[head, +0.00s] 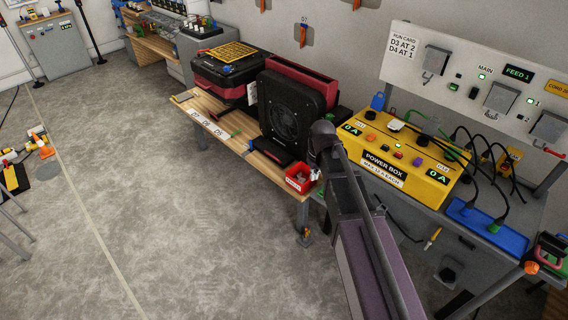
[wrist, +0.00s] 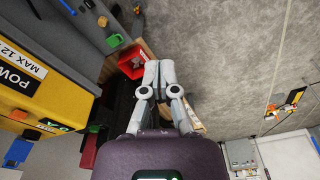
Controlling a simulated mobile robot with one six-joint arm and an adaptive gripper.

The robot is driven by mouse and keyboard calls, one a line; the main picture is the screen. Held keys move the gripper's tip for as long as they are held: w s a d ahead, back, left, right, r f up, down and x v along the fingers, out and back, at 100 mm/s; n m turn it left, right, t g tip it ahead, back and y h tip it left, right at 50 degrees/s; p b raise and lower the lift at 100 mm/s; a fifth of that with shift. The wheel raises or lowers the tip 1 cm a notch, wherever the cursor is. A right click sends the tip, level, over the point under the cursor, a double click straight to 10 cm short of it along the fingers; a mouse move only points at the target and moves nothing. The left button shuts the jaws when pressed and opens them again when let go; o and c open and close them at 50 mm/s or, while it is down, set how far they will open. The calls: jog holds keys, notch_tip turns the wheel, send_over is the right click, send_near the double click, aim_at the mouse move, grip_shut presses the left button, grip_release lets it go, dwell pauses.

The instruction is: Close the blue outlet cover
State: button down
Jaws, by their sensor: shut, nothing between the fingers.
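The yellow power box (head: 380,180) sits on the grey bench at right. A small blue piece (head: 378,101) stands upright at its back left corner. It looks like a raised outlet cover, but is too small to be sure. Part of the power box (wrist: 45,100) also shows at the left of the wrist view. My gripper (head: 322,132) is in front of and left of the box, apart from the blue piece. In the wrist view its fingers (wrist: 158,66) are together and empty.
A red bin (head: 298,177) stands close to my gripper on the wooden bench's corner. A black fan unit (head: 290,115) stands left of it. Cables loop over the box's right side to a blue power strip (head: 487,228). The floor at left is mostly clear.

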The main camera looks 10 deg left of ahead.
jog(key=s+d+m, duration=0.3)
jog(key=s+d, duration=0.3)
jog(key=d, duration=0.5)
jog(key=s+d+m, duration=0.3)
jog(key=s+d, duration=0.4)
jog(key=d, duration=0.4)
jog(key=shift+s+d+g+h, duration=0.15)
jog(key=shift+d+g+h, duration=0.15)
jog(key=shift+g, duration=0.1)
jog(key=shift+a, duration=0.1)
